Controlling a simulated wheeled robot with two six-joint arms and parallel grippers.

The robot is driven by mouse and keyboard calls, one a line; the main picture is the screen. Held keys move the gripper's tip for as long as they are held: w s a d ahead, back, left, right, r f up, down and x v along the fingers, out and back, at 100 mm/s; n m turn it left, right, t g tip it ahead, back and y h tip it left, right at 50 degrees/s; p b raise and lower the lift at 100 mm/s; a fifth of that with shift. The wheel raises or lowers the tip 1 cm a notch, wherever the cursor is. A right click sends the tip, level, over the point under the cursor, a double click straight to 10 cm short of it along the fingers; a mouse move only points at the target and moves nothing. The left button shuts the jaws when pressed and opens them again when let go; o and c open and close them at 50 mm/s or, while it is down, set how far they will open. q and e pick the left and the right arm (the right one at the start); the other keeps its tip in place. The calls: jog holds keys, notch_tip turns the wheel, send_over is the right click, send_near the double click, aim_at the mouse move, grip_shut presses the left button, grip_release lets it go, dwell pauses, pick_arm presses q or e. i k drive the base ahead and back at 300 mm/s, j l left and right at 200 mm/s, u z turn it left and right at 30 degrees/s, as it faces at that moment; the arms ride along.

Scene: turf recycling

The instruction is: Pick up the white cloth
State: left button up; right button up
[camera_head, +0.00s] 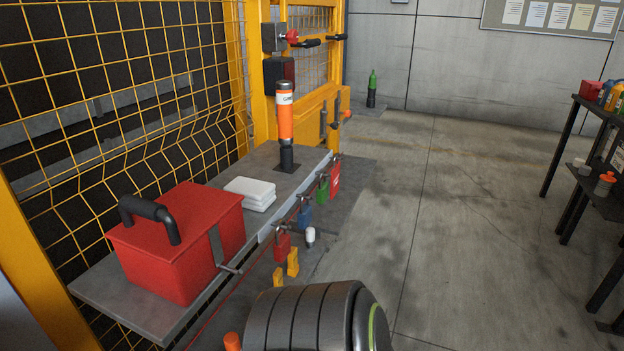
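A white cloth (250,193), folded into a small flat stack, lies on a grey shelf (215,281) at the left. It sits just behind and to the right of a red box with a black handle (175,245). Its top and near side are in plain view and nothing touches it from above. Neither my left nor my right gripper can be made out in this view.
An orange cylinder on a black stand (286,120) rises behind the cloth. Several coloured padlocks, including a red one (283,246), hang along the shelf's front edge. Yellow mesh fencing (150,70) backs the shelf. A dark rack (600,200) stands right; the floor between is open.

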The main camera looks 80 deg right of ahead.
aim_at(259, 195)
jog(key=z, duration=2.25)
jog(key=u, duration=2.8)
jog(key=z, duration=2.7)
jog(key=k+l, duration=0.1)
jog(key=l, duration=0.35)
